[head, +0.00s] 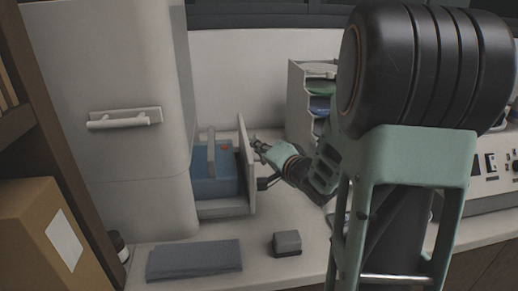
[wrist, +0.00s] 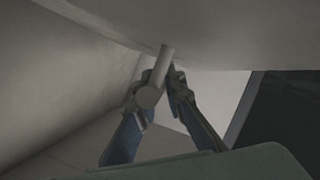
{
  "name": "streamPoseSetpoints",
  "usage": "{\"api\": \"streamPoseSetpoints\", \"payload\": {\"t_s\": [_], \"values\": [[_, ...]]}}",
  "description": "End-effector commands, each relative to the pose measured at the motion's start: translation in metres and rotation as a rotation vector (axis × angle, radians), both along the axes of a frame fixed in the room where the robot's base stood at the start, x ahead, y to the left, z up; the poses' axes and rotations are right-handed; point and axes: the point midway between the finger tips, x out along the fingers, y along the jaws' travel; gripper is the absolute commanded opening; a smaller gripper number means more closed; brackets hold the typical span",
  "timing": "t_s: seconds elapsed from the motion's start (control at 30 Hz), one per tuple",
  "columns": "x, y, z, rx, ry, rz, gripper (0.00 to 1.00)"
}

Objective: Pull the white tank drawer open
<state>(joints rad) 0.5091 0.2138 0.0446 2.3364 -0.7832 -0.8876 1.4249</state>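The white tank drawer (head: 246,165) stands pulled out of the white cabinet at left, its upright front panel well clear of the body. A blue tank (head: 214,176) with a pale grip sits inside it, behind the panel. My gripper (head: 262,164) is at the outer, right side of the panel; the drawer's handle is mostly hidden there in the head view. In the wrist view the round handle bar (wrist: 157,79) lies between the two fingers of my gripper (wrist: 158,92), which appear closed against it.
A grey folded cloth (head: 194,260) and a small grey block (head: 287,242) lie on the counter in front of the drawer. A shelf unit (head: 297,105) stands behind my arm. The cabinet's upper handle (head: 124,119) is at left. A cardboard box (head: 42,235) is at lower left.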

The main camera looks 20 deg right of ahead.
Motion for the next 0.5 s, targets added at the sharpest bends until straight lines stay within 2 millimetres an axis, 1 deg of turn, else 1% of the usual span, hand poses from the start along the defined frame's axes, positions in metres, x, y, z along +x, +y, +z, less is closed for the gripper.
{"api": "streamPoseSetpoints", "payload": {"t_s": [0.37,0.43,0.5], "values": [[0.0,-0.001,0.0,0.0,0.0,0.0,0.0],[-0.001,-0.006,0.001,-0.001,0.001,-0.003,0.0],[-0.002,-0.017,0.004,-0.001,0.002,-0.005,0.0]]}}
